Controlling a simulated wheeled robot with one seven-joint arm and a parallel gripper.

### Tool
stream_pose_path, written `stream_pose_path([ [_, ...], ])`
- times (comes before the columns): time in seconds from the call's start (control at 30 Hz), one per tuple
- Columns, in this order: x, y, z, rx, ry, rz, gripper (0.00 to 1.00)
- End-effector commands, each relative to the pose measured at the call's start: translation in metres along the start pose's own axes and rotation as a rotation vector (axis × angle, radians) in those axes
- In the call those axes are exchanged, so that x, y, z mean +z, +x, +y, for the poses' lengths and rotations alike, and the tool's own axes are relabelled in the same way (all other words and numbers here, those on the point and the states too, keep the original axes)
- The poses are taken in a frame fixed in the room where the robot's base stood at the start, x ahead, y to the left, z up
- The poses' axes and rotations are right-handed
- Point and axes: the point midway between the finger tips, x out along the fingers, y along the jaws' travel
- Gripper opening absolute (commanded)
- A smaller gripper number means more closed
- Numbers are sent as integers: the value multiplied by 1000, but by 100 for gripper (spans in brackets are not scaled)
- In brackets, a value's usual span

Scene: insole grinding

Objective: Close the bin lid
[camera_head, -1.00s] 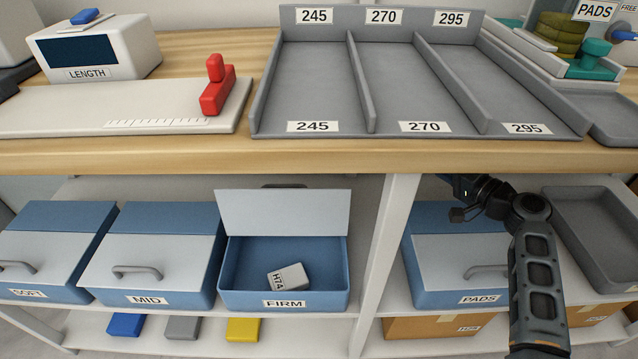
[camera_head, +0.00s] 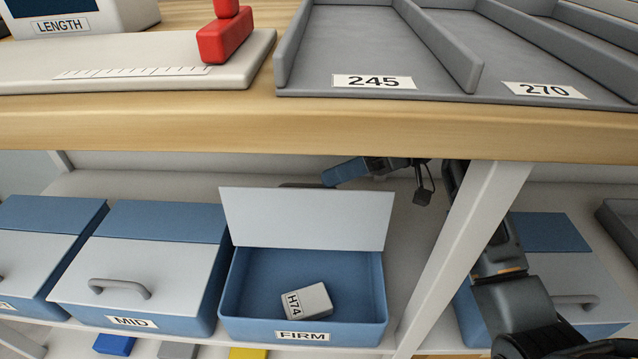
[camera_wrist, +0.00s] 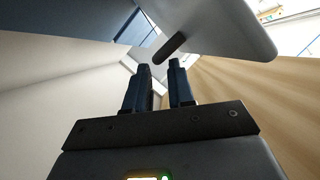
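The FIRM bin (camera_head: 375,300) is a blue box on the shelf under the worktop. Its pale lid (camera_head: 305,218) stands up, open, at the back. A grey block marked H74 (camera_head: 306,302) lies inside. My gripper (camera_head: 330,178) is just behind and above the lid's top edge, pointing left, close under the worktop. In the wrist view my gripper's (camera_wrist: 159,66) two fingers are apart with nothing between them. The pale lid (camera_wrist: 225,25) with its dark handle (camera_wrist: 171,47) is just beyond the fingertips; I see no contact.
The worktop's front edge (camera_head: 300,130) lies low above my gripper. A pale shelf post (camera_head: 465,240) stands right of the FIRM bin. The closed MID bin (camera_head: 150,265) is to the left. A blue bin (camera_head: 550,235) is right of the post, partly hidden by my arm.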

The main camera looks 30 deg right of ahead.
Motion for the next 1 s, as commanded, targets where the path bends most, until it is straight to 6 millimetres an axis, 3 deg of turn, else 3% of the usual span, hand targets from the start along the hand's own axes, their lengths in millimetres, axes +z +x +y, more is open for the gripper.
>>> stream_pose_path([
  [0.23,1,28,1,1,2,1,23],
  [0.57,0,34,0,1,3,2,23],
  [0.83,0,34,1,2,3,2,0],
  [1.0,0,33,1,2,3,2,0],
])
